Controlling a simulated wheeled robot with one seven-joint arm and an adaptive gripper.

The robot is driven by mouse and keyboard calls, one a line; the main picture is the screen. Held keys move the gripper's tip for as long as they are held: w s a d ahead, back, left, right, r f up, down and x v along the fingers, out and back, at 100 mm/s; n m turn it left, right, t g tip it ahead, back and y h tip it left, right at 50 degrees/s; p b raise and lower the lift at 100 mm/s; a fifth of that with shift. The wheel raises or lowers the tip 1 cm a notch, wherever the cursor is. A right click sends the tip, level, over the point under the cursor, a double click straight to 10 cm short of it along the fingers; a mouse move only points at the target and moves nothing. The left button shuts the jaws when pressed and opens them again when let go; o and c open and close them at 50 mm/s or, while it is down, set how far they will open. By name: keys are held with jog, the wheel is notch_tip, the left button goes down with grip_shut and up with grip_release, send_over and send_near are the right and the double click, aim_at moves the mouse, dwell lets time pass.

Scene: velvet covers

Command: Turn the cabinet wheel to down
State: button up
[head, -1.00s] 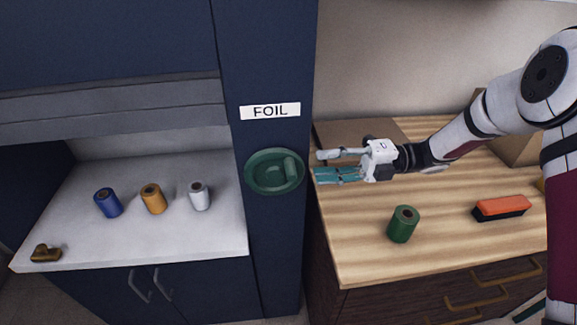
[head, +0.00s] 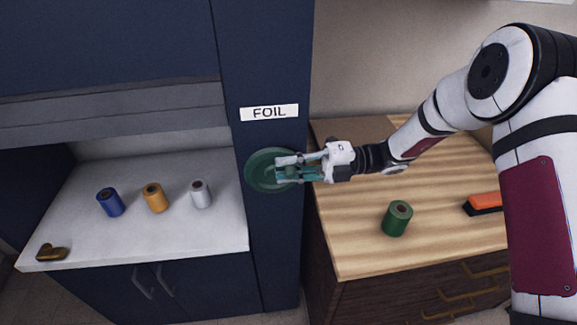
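The cabinet wheel (head: 257,175) is a round green dish on the dark blue post, below a white FOIL label (head: 269,112). Its raised grip is at the right side of the wheel, mostly hidden behind my fingers. My gripper (head: 286,168) reaches in from the right, with its fingertips over the right half of the wheel. One finger is above the other, at the height of the grip. Whether the fingers press on the grip or only stand around it cannot be told.
Blue (head: 110,202), orange (head: 155,198) and silver (head: 201,195) rolls stand on the white counter (head: 180,237), with a brass piece (head: 52,252) at its front left. A green roll (head: 397,219) and an orange-black brush (head: 484,203) are on the wooden counter (head: 350,250) under my arm.

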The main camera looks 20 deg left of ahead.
grip_shut()
jog(key=shift+s+a+r+t+h+p, duration=0.35)
jog(key=shift+t+h, duration=0.25)
jog(key=shift+h, duration=0.2)
jog(key=shift+s+a+r+t+h+p, duration=0.1)
jog(key=shift+a+t+h+p, duration=0.2)
jog(key=shift+h, duration=0.3)
jog(key=shift+s+a+t+h+p, duration=0.1)
jog(key=shift+a+t+h+p, duration=0.1)
jog(key=shift+t+h, duration=0.3)
jog(key=o, duration=0.7)
grip_release()
jog(key=v, duration=1.2)
jog(key=shift+w, duration=0.1)
